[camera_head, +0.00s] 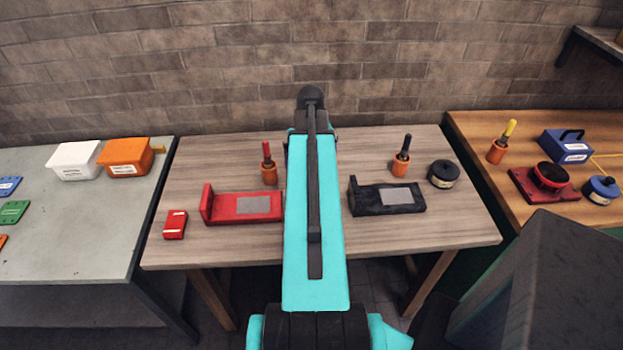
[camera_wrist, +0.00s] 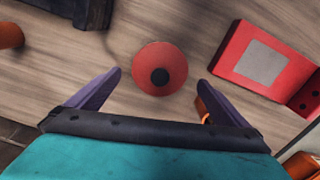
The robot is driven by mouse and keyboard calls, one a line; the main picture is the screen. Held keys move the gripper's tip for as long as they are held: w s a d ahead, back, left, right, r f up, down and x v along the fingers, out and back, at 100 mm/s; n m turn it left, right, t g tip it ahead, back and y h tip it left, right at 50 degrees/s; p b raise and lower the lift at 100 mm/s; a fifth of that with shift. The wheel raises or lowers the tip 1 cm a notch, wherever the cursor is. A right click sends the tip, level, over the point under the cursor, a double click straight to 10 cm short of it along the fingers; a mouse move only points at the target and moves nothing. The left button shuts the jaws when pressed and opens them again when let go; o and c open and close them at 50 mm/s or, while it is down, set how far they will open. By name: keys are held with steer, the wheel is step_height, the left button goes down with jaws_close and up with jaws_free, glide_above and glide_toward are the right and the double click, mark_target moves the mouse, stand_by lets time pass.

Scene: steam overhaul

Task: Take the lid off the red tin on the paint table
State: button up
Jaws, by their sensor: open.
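The red tin (camera_wrist: 160,68) is round and red with a black knob at the middle of its top, seen from above in the wrist view. Lid and body cannot be told apart from this angle. It stands on the wooden paint table (camera_wrist: 110,105). My gripper (camera_wrist: 160,79) is open, its two purple fingers apart on either side of the tin in the picture and not visibly touching it. The height between fingers and tin is unclear. In the head view my turquoise arm hides the tin and the fingers; the table (camera_head: 380,235) shows around it.
A red stand (camera_head: 241,206) and a red-handled brush in an orange cup (camera_head: 269,175) lie left of my arm. A black stand (camera_head: 385,197), another orange cup (camera_head: 400,168) and a black tin (camera_head: 444,175) are right. A brick wall (camera_head: 230,70) rises behind.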

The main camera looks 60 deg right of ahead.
steer(key=shift+f+b, duration=0.5)
steer(key=shift+f, duration=0.5)
steer(key=c, duration=1.1)
